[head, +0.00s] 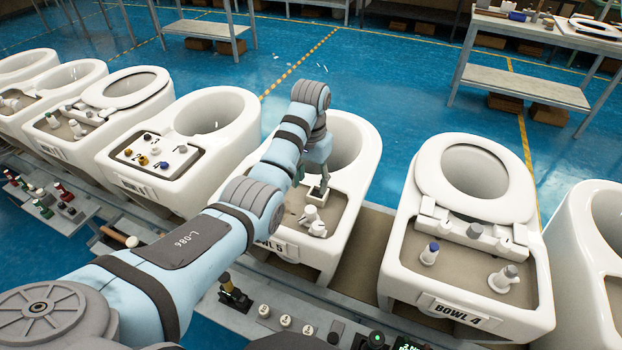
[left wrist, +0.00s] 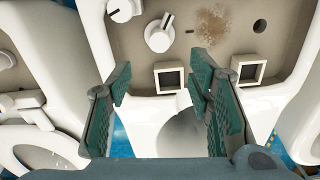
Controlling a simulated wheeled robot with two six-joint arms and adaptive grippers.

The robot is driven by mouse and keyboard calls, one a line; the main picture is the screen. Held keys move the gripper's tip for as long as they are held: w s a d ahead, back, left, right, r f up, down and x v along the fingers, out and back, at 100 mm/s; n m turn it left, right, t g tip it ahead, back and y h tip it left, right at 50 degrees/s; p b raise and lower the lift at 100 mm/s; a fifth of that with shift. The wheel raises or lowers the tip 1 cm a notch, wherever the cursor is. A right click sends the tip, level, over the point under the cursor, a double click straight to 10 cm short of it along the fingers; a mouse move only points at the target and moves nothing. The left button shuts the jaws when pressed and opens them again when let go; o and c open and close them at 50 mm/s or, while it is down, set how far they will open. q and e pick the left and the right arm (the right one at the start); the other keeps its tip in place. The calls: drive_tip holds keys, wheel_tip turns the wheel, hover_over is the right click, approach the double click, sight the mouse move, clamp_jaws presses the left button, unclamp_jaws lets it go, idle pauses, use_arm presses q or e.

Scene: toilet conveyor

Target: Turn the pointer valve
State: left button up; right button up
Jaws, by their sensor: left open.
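A white round knob with a raised pointer bar (left wrist: 159,36), which looks like the pointer valve, stands on the beige deck of bowl 5. In the left wrist view its bar is tilted, top to the right. A second white knob (left wrist: 124,9) is at its upper left. In the head view, white fittings (head: 313,224) show on bowl 5 (head: 350,140), too small to tell apart. My left gripper (head: 318,190) is over that deck, behind these fittings. In the left wrist view its green-padded fingers (left wrist: 160,82) are apart, with nothing held between them. My right gripper is not in view.
Two square white sockets (left wrist: 170,77) (left wrist: 247,68) and a brown stain (left wrist: 213,22) are on the deck near my fingers. Bowl 4 (head: 470,200) stands to the right, another toilet (head: 185,145) to the left. A console with buttons (head: 285,320) runs along the front.

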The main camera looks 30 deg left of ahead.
use_arm(q)
drive_tip(key=s+a+f, duration=0.4)
drive_tip(key=m+t+h, duration=0.3)
drive_tip(key=m+t, duration=0.1)
drive_tip(key=m, duration=0.3)
approach(308, 210)
drive_tip(key=b+x, duration=0.1)
drive_tip(key=x, duration=0.9)
drive_tip(key=shift+w, duration=0.1)
drive_tip(key=shift+w+d+f+g, duration=0.2)
drive_tip(key=shift+d+f+g, duration=0.1)
drive_tip(key=shift+f, duration=0.3)
